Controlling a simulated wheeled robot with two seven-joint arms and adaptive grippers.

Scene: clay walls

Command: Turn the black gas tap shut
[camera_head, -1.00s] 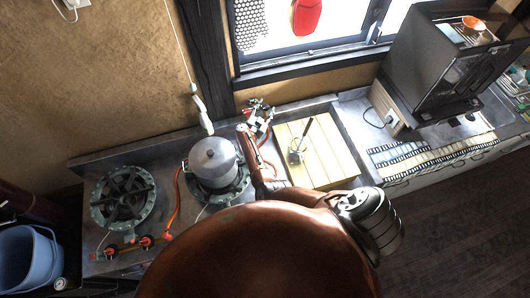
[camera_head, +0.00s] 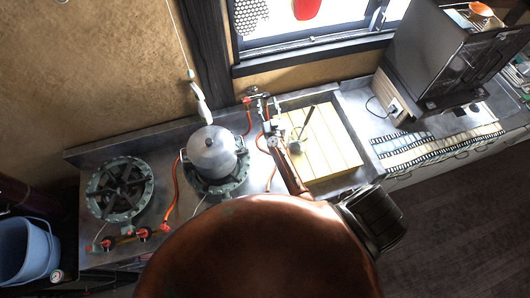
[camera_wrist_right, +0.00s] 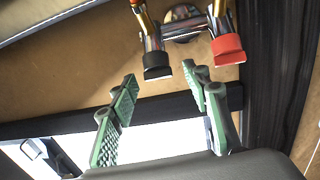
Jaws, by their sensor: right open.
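In the right wrist view, the black gas tap (camera_wrist_right: 157,66) hangs on a metal pipe fitting at the top. A red tap (camera_wrist_right: 228,49) sits to its right on the same fitting. My right gripper (camera_wrist_right: 161,82) is open, its green pads on either side below the black tap, with nothing between them. The black tap lies just beyond the fingertips; I cannot tell whether they touch. In the head view, my right gripper (camera_head: 266,108) is at the wall behind the counter, by the pipe fitting, and partly hides it. The black tap cannot be made out there. My left gripper is not in view.
A lidded pot (camera_head: 212,152) stands on a burner left of my right arm. A second burner (camera_head: 120,190) is further left. A yellow board (camera_head: 325,150) lies to the right. An orange hose (camera_head: 174,195) runs along the counter. A window is above.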

